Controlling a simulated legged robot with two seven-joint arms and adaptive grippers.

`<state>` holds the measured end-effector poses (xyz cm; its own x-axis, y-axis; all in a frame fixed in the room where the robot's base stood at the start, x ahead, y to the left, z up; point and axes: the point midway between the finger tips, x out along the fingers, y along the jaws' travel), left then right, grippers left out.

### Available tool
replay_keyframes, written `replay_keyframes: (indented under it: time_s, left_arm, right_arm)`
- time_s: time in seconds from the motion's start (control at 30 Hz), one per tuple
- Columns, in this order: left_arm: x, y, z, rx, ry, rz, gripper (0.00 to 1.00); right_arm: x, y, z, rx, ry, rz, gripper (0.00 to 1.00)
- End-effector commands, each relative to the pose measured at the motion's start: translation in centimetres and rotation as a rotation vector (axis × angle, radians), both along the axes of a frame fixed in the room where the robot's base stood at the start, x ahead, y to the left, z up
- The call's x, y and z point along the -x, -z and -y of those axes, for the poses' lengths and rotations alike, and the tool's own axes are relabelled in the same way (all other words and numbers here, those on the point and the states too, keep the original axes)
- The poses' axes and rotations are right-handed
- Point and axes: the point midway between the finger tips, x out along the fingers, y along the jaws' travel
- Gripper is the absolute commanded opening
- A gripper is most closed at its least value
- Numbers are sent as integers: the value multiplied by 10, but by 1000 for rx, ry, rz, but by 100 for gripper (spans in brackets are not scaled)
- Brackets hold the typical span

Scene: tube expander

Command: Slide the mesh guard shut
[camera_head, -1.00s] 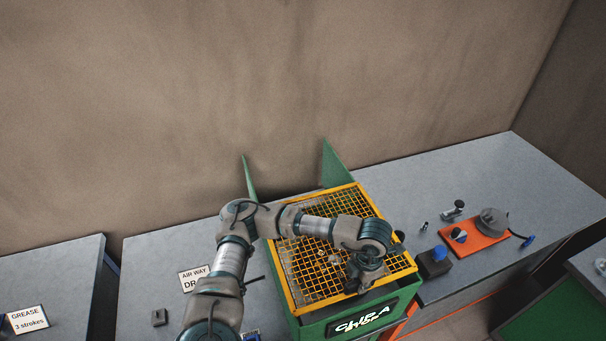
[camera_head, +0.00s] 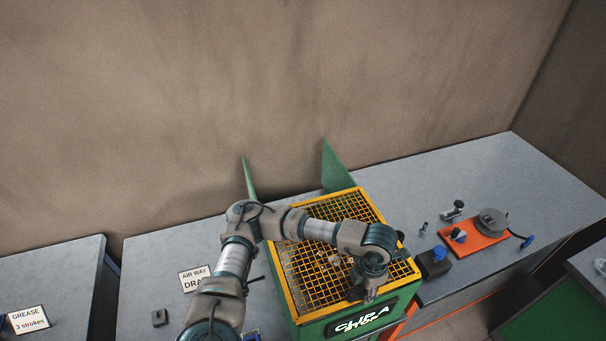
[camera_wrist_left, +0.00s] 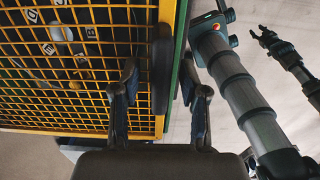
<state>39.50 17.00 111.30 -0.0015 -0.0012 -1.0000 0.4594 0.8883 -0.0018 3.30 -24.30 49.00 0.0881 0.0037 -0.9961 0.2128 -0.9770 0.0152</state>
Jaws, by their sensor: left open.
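The mesh guard (camera_head: 312,262) is a yellow-framed grid lying over the top of a green box (camera_head: 390,302). In the left wrist view the guard (camera_wrist_left: 62,122) fills the left side. A black handle (camera_wrist_left: 162,68) stands at its frame edge. My left gripper (camera_head: 368,294) is over the guard's front right part. In the left wrist view its fingers (camera_wrist_left: 160,82) are apart, one on each side of the handle; contact is unclear. What looks like my right gripper (camera_wrist_left: 264,36) shows small at the upper right of that view, its finger state unclear.
Two green upright plates (camera_head: 336,166) stand behind the box. To the right, the grey bench holds an orange plate with a grey device (camera_head: 490,222) and a black block with a blue top (camera_head: 436,258). A sign (camera_head: 194,280) lies left of my arm.

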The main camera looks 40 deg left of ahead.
Motion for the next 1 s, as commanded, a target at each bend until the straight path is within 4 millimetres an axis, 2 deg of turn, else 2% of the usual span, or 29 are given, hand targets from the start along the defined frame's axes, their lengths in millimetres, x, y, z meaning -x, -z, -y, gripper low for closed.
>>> replay_keyframes:
  time_s: [0.63, 1.0]
  left_arm:
    - [0, -59, 0, 0, 1, 1, 44]
    - [0, -64, 0, 0, 1, 0, 44]
  right_arm:
    - [-1, -27, 0, 0, 0, 1, 40]
    - [-1, -29, 0, 0, 0, 1, 40]
